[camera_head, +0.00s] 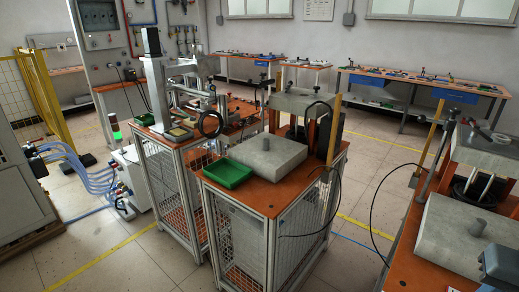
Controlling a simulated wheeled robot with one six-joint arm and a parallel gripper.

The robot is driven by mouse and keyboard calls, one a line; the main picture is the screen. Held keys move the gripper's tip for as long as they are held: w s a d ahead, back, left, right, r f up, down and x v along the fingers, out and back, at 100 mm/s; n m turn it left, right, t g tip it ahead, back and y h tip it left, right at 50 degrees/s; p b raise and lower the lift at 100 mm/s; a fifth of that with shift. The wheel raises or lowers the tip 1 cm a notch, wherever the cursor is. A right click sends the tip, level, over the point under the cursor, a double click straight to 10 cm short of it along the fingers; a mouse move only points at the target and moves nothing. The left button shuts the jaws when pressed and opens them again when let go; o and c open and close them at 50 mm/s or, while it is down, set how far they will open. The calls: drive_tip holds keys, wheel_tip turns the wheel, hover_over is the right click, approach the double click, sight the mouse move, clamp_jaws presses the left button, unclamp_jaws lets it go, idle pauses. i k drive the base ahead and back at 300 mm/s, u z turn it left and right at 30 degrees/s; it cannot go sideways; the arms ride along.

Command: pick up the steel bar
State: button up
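I cannot make out the steel bar for certain. Either could be the bar or a fixed stud; the frame is too small to tell. The green tray (228,172) on the middle workbench looks empty. My gripper does not show in this view.
The middle workbench (262,194) has an orange top and mesh sides. Brass-coloured posts (334,130) rise beside its block. A dark grey object (502,265) is cut off at the lower right. Black cables hang between the benches. The floor (345,255) there is otherwise clear.

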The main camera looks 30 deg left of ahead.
sight(266, 141)
drive_tip(key=k, duration=0.35)
drive_tip(key=u, duration=1.25)
drive_tip(key=i, duration=0.5)
drive_tip(key=u, duration=1.7)
drive_tip(key=i, duration=1.6)
drive_tip(key=z, duration=3.3)
drive_tip(key=i, duration=0.25)
drive_tip(key=u, duration=0.05)
